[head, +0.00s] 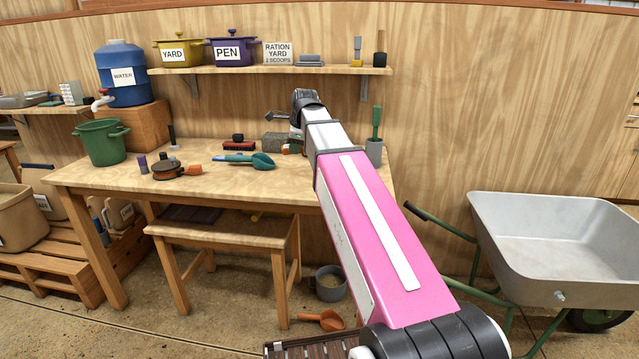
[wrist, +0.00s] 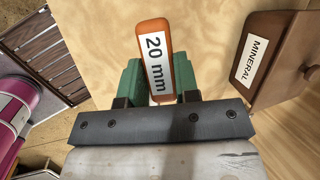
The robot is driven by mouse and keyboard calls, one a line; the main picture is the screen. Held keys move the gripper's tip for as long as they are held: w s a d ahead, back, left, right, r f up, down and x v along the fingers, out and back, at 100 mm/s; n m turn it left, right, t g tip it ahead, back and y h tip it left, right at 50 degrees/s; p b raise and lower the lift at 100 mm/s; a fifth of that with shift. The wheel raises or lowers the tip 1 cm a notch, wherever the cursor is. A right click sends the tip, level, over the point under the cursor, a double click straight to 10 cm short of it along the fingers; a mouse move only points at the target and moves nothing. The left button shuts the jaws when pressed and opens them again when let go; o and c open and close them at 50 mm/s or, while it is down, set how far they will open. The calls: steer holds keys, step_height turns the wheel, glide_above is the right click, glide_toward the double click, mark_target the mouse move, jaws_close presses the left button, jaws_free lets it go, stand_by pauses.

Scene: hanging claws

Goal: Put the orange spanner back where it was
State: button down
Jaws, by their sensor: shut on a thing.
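In the wrist view my gripper (wrist: 158,72) has its green-padded jaws closed on the orange spanner (wrist: 153,27). The spanner's orange handle stands up between the pads and its white label reads "20 mm". The rest of the spanner is hidden by the jaws. In the head view my pink arm reaches over the right part of the wooden workbench, and the gripper is mostly hidden behind the arm's far end. From the head view I cannot tell how high the spanner is above the bench.
A brown box labelled MINERAL (wrist: 256,55) is right of the jaws. The workbench (head: 225,180) holds a teal scoop (head: 258,161), an orange-and-brown tool (head: 170,170) and a green bucket (head: 100,143). A stool (head: 225,232) stands in front; a wheelbarrow (head: 550,240) is at right.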

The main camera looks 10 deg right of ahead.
steer(key=s+a+m+g+y, duration=0.2)
steer(key=s+g, duration=0.1)
steer(key=s, duration=0.3)
steer(key=w+d+f, duration=0.1)
steer(key=d+f, duration=0.1)
steer(key=d, duration=0.1)
steer(key=w+d+f, duration=0.2)
steer(key=d, duration=0.1)
steer(key=w+d+f, duration=0.2)
steer(key=d+f, duration=0.1)
steer(key=shift+w+d, duration=0.15)
steer(key=shift+d, duration=0.25)
steer(key=shift+f, duration=1.95)
steer(key=c, duration=0.8)
jaws_free()
steer(key=shift+c, duration=0.2)
